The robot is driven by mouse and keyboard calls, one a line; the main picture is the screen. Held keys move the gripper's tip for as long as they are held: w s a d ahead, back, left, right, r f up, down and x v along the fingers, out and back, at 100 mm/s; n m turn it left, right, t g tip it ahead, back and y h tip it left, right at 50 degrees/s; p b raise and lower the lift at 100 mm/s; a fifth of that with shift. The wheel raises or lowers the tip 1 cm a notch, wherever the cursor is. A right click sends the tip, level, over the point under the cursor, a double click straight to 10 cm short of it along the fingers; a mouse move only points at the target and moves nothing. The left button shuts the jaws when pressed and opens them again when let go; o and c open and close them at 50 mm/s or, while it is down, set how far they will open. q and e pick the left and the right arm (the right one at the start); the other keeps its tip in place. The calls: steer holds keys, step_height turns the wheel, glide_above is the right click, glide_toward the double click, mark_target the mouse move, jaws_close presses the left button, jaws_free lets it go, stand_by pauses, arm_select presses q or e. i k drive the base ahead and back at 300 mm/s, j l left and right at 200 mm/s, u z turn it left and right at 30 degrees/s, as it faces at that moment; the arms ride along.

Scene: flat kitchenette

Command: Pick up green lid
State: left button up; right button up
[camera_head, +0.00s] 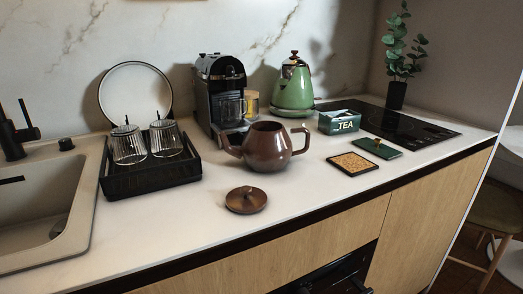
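The green lid (378,149) is a flat, dark green rectangle with a small gold-coloured knob on top. It lies on the white counter right of centre, in front of the hob. The open green TEA box (339,122) stands just behind and to the left of it. A patterned square coaster (353,164) with a dark edge lies in front of the lid and to its left. Neither of my grippers shows in the head view.
A brown teapot (268,147) stands without its lid; a round brown lid (246,199) lies before it. A green kettle (293,86), coffee machine (220,92) and black rack (150,173) with glasses stand further left. The black hob (420,130) lies behind the green lid.

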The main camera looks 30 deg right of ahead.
mark_target(375, 146)
steer(key=z, duration=1.55)
